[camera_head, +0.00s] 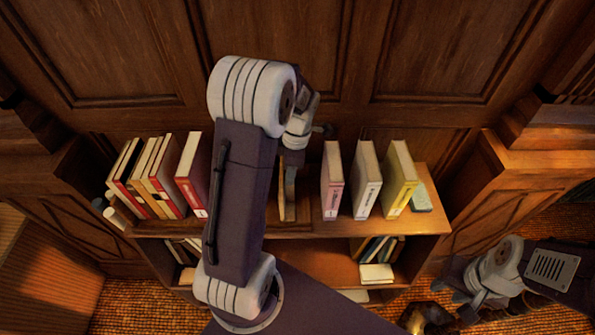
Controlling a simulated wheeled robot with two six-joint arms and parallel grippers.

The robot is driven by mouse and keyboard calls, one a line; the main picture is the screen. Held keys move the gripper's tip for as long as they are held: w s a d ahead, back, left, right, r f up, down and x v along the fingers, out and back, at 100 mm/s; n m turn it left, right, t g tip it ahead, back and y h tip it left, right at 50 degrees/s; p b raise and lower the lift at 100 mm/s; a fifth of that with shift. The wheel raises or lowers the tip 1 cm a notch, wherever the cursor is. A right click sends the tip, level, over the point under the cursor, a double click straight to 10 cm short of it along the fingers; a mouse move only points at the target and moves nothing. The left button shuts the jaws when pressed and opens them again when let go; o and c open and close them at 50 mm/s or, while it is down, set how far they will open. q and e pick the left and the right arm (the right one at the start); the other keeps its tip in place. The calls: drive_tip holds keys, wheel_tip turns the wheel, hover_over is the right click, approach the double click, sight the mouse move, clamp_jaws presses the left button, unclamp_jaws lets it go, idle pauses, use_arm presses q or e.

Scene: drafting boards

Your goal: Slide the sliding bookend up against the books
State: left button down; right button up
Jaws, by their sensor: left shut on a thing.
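The sliding bookend (282,207) looks like a thin upright wooden panel standing on the shelf top, partly hidden by my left arm. My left gripper (291,160) is at its upper part and is shut on it; the fingertips are hard to make out. To its right stand a pink-and-white book (332,182), a white book (366,182) and a yellow book (399,180), upright with gaps between them. A clear gap separates the bookend from the pink-and-white book. My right gripper (432,316) is low at the right, away from the shelf, and its fingers are unclear.
Several books (150,178) lean at the left of the shelf top, with a red-and-white book (191,178) beside them. A small teal item (421,200) lies at the right end. Lower compartments hold more books (376,272). A panelled wooden wall (440,50) stands behind.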

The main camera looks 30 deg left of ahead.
use_arm(q)
drive_tip(key=shift+s+a+f, duration=0.15)
drive_tip(key=shift+s+a, duration=0.5)
drive_tip(key=shift+a, duration=0.15)
drive_tip(key=shift+s+a, duration=0.55)
drive_tip(key=shift+a, duration=0.3)
drive_tip(key=shift+s+a, duration=0.5)
drive_tip(key=shift+a, duration=0.3)
drive_tip(key=shift+s+a, duration=0.55)
drive_tip(key=shift+a, duration=0.3)
drive_tip(key=shift+s+a, duration=0.5)
drive_tip(key=shift+a, duration=0.35)
drive_tip(key=shift+s+a, duration=0.5)
drive_tip(key=shift+a, duration=0.35)
drive_tip(key=shift+s+a, duration=0.5)
drive_tip(key=shift+a, duration=0.35)
